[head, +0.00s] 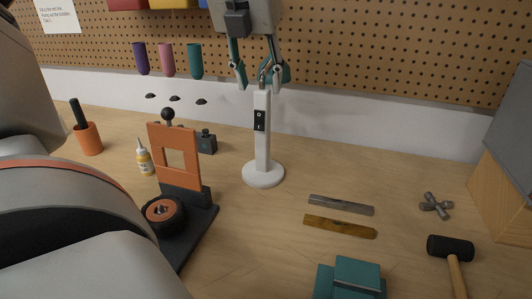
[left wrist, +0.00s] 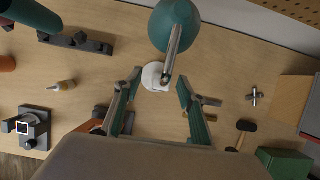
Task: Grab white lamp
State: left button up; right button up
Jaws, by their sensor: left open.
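The white lamp (head: 263,140) stands upright on the workbench, with a round base, a tall flat post and a dark switch panel. In the left wrist view, the lamp's white base (left wrist: 155,77) shows between the open fingertips (left wrist: 160,83). A teal dome and silver rod, seemingly the lamp's head, lie above it there. In the head view the lamp's top is partly hidden by the fingers. My right gripper is not in view.
An orange frame (head: 176,177) with a black wheel (head: 164,214) stands left of the lamp. A glue bottle (head: 144,159) and orange cup (head: 89,139) are farther left. A pegboard rises behind.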

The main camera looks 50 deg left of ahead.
aim_at(268, 119)
pick_arm(q)
jog(key=x, duration=0.4)
jog(key=shift+w+d+f, duration=0.1)
jog(key=shift+w+d, duration=0.05)
jog(key=shift+w, duration=0.1)
jog(key=shift+c, duration=0.3)
grip_shut()
